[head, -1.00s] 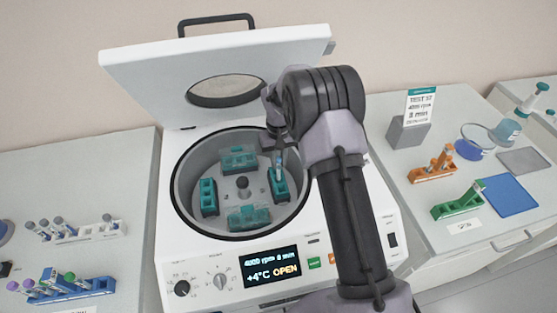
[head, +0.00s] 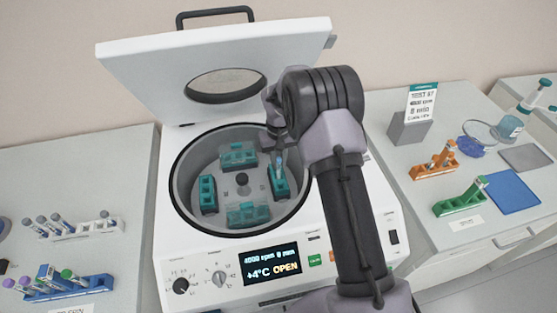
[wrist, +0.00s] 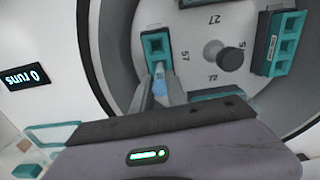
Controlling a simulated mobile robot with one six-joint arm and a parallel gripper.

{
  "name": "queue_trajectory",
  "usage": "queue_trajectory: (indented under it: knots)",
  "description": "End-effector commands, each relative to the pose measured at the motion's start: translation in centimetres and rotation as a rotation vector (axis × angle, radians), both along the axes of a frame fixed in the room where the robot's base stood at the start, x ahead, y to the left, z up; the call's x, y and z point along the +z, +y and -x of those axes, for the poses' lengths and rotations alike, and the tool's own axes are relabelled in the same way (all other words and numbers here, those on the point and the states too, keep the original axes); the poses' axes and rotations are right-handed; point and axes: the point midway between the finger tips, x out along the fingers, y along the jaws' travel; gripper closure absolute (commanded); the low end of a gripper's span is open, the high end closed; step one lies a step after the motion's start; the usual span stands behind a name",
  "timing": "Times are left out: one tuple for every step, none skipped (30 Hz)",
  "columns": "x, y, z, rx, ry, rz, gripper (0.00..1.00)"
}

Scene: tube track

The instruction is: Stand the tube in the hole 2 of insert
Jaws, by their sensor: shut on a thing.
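My gripper (head: 280,140) is inside the open centrifuge bowl, over the teal insert (head: 279,188) on the right of the rotor. It is shut on a slim tube (head: 284,162) that hangs below the fingers at that insert. In the wrist view, the tube's blue top (wrist: 160,88) shows between the gripper's fingers (wrist: 161,92). The insert (wrist: 155,42) lies just past them with one square hole in sight. The fingers and tube cover its nearer part. I cannot tell whether the tube's lower end is in a hole or above it.
Other teal inserts sit around the rotor hub (head: 242,180). The bowl rim (head: 180,205) surrounds my gripper, and the raised lid (head: 130,65) stands behind. Racks with tubes are on the left bench; an orange rack (head: 428,172) and a green rack (head: 458,204) are on the right.

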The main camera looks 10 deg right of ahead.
Motion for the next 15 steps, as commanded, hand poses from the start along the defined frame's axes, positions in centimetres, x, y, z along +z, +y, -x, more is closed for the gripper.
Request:
queue_trajectory:
  knots:
    - [-0.2,0.0,0.0,0.000,0.000,0.000,1.00]
    - [-0.3,0.0,0.0,0.000,0.000,0.000,1.00]
    - [-0.5,0.0,0.0,0.000,0.000,0.000,1.00]
    - [-0.5,0.0,0.0,0.000,0.000,0.000,1.00]
    - [-0.6,0.0,0.0,0.000,0.000,0.000,1.00]
    - [-0.8,0.0,0.0,0.000,0.000,0.000,1.00]
    - [-0.8,0.0,0.0,0.000,0.000,0.000,1.00]
    - [-0.9,0.0,0.0,0.000,0.000,0.000,1.00]
    - [-1.1,0.0,0.0,0.000,0.000,0.000,1.00]
    - [-1.2,0.0,0.0,0.000,0.000,0.000,1.00]
    - [-1.3,0.0,0.0,0.000,0.000,0.000,1.00]
    - [-1.4,0.0,0.0,0.000,0.000,0.000,1.00]
    - [-1.5,0.0,0.0,0.000,0.000,0.000,1.00]
    - [-1.6,0.0,0.0,0.000,0.000,0.000,1.00]
    - [-1.7,0.0,0.0,0.000,0.000,0.000,1.00]
